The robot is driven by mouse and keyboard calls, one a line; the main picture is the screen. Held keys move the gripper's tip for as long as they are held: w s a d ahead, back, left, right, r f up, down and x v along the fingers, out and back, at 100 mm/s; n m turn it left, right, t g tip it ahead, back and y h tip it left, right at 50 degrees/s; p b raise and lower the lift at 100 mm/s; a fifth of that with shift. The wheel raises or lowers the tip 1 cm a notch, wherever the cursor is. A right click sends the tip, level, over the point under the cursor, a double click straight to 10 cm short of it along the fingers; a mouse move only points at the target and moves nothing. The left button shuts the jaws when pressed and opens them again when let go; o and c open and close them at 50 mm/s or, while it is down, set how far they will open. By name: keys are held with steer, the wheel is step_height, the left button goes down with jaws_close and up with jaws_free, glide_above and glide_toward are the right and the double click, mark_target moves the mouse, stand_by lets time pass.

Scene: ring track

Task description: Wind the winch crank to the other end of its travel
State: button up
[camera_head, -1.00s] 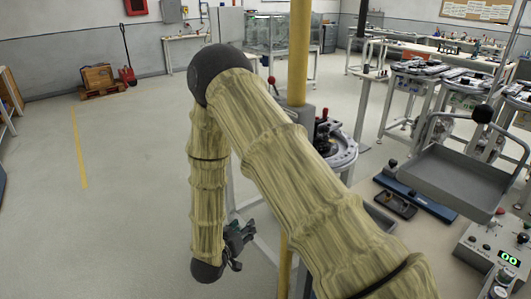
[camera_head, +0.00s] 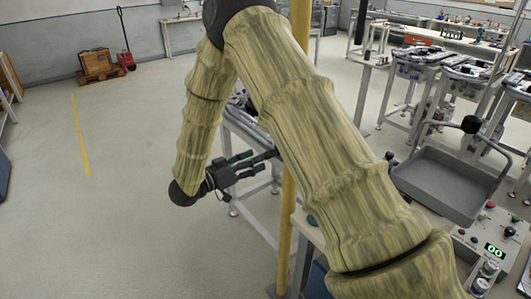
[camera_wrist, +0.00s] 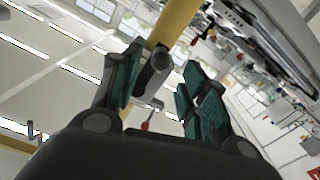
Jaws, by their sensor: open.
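My gripper (camera_head: 252,164) is open, its green-padded fingers pointing right toward the yellow post in the head view. In the wrist view the open fingers (camera_wrist: 160,88) stand on either side of a dark grey round-ended handle (camera_wrist: 158,60). This handle appears in front of the yellow post and looks like the winch crank's grip. I cannot tell whether the fingers touch it. In the head view my arm hides most of the winch area, and the crank cannot be made out clearly there.
The yellow post (camera_head: 288,205) stands close by the gripper, partly behind my arm. Workbenches fill the back right. The floor (camera_head: 110,230) at the left is clear.

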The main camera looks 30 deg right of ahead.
mark_target(266, 155)
steer(key=shift+w+d+p, duration=0.15)
steer(key=shift+d+p, duration=0.25)
steer(key=shift+d, duration=1)
steer(key=shift+w+d+p, duration=0.1)
steer(key=shift+d+p, duration=0.25)
steer(key=shift+d, duration=1)
jaws_close()
